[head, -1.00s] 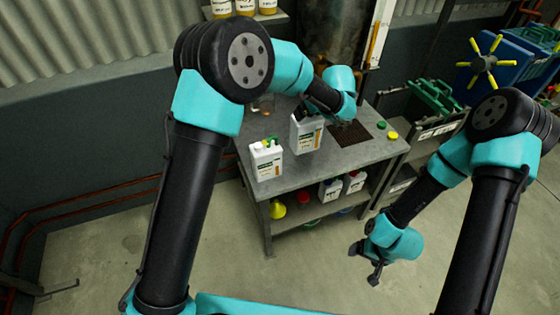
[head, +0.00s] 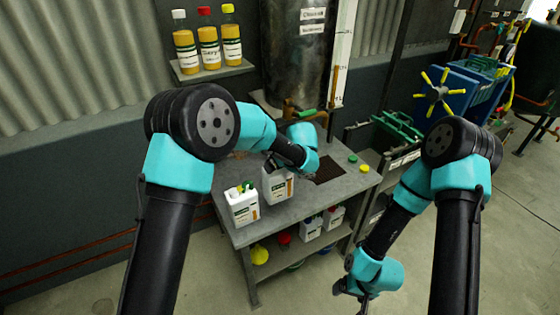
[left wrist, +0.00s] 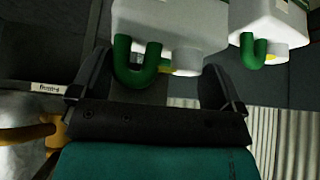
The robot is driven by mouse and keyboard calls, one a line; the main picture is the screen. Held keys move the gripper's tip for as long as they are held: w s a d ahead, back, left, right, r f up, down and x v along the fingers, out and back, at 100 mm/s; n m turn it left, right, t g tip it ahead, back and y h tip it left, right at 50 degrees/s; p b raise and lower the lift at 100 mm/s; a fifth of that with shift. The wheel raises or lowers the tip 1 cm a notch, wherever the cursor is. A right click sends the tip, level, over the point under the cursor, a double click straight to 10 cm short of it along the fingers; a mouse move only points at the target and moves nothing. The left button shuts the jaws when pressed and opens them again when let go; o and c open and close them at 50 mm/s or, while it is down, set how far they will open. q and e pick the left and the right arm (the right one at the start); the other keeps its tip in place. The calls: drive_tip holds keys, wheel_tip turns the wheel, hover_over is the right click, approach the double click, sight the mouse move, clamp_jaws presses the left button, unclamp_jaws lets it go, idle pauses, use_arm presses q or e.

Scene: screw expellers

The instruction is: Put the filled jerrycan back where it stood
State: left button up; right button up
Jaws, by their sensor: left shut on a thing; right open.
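A white jerrycan (head: 278,187) with a printed label hangs upright from my left gripper at the workbench. In the left wrist view my left gripper (left wrist: 155,78) is shut on its green handle (left wrist: 145,70), with the white body (left wrist: 170,25) beyond. In the head view its fingertips are mostly hidden behind my arm. I cannot tell if the can's base touches the bench top. A second white jerrycan (head: 242,208) with green and yellow at its top stands to the left, a little apart. My right gripper (head: 358,292) is open and empty, low in front of the bench.
The grey workbench (head: 330,195) has a dark grate (head: 327,170) and green and yellow caps (head: 353,159) at the right. A metal tank (head: 293,50) stands behind. Several containers fill the lower shelf. The bench front right is clear.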

sight(281, 170)
use_arm(q)
drive_tip(key=shift+f, duration=2)
drive_tip(key=o, duration=1.7)
drive_tip(key=shift+f, duration=0.15)
drive_tip(key=v, duration=1.2)
